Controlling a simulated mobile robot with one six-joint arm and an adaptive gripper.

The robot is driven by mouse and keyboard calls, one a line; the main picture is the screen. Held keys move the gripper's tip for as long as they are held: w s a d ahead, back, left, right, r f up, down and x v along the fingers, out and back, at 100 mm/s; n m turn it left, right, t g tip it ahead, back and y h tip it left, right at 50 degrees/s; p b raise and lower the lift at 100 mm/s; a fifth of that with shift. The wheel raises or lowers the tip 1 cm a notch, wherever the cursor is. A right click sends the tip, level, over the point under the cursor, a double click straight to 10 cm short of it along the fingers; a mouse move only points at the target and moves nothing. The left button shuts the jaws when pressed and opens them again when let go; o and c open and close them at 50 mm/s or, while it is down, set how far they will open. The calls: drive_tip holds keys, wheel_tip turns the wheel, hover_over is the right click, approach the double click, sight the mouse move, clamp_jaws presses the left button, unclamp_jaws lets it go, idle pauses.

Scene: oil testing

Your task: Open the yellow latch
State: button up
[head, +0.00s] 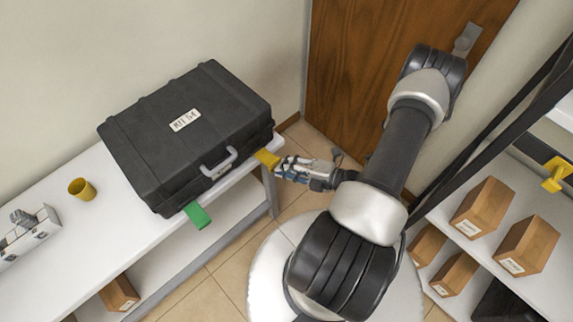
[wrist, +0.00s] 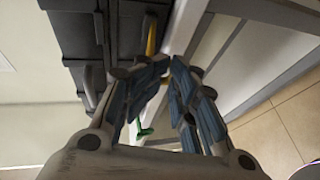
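The yellow latch (head: 267,158) sticks out at the front right of a closed black case (head: 165,140) on a white table. In the wrist view the yellow latch (wrist: 151,36) is just beyond my left finger, which hides its lower part. My gripper (head: 284,168) is close to the latch from the right; I cannot tell whether it touches. The wrist view shows the fingers (wrist: 169,68) with a narrow gap at the tips and nothing clearly held between them. A green latch (head: 197,215) hangs at the case's front left and also shows in the wrist view (wrist: 144,131).
The case has a grey handle (head: 219,160) between the latches. A yellow cup (head: 82,189) and a grey-white device (head: 28,236) stand left on the table (head: 125,243). A wooden door (head: 350,65) is behind. Shelves with brown boxes (head: 482,207) stand at right.

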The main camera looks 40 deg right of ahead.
drive_tip(key=shift+o, duration=1.1)
drive_tip(key=shift+w+a+r, duration=0.2)
drive_tip(key=shift+w+r, duration=0.2)
drive_tip(key=shift+w, duration=0.05)
drive_tip(key=shift+f, duration=0.2)
drive_tip(key=s+d+f+b, duration=0.1)
drive_tip(key=s+d+f, duration=0.2)
drive_tip(key=f, duration=0.5)
drive_tip(key=s+d+f+b, duration=0.1)
drive_tip(key=s+d+f, duration=0.3)
drive_tip(key=f, duration=0.5)
drive_tip(key=shift+d+b, duration=0.35)
drive_tip(key=shift+d, duration=0.15)
drive_tip(key=shift+s, duration=0.1)
wheel_tip(320, 180, up, 10)
idle(0.3)
